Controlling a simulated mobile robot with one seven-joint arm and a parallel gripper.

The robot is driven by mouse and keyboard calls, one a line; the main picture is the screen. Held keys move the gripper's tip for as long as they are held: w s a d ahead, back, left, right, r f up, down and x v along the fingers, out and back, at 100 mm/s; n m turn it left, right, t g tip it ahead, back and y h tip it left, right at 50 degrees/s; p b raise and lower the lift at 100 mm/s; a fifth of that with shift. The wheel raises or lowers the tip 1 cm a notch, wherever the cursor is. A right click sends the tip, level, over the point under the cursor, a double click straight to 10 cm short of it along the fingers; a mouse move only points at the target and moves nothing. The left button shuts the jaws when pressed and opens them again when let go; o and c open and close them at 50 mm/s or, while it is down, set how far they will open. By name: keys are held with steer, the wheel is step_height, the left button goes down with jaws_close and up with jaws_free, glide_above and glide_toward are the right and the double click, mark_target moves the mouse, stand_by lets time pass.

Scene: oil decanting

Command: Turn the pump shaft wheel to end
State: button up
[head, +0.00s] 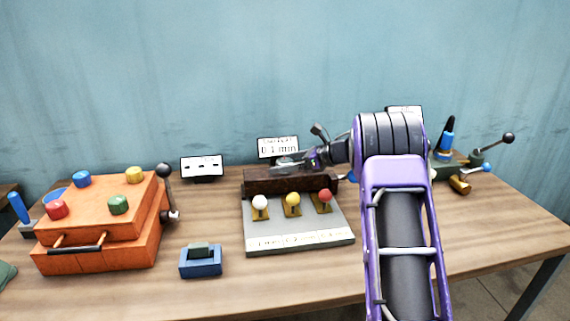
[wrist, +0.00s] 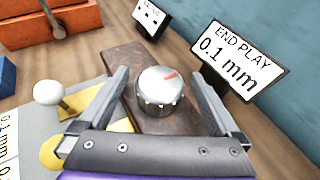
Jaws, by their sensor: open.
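The pump shaft wheel is a silver ribbed knob (wrist: 160,90) with a red mark on its top. It sits on a dark brown block (wrist: 125,58), which also shows in the head view (head: 262,187). My gripper (wrist: 158,74) is open, with one finger on each side of the knob. I cannot tell whether either finger touches it. A sign (wrist: 232,60) behind the block reads "END PLAY 0.1 mm".
A grey panel (head: 290,222) with white, yellow and red ball levers stands before the block. An orange box (head: 95,255) with coloured knobs is at left, a blue block (head: 200,264) between. A device with levers (head: 455,165) stands at right. The wooden table's front middle is clear.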

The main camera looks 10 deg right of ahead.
steer(key=c, duration=1.4)
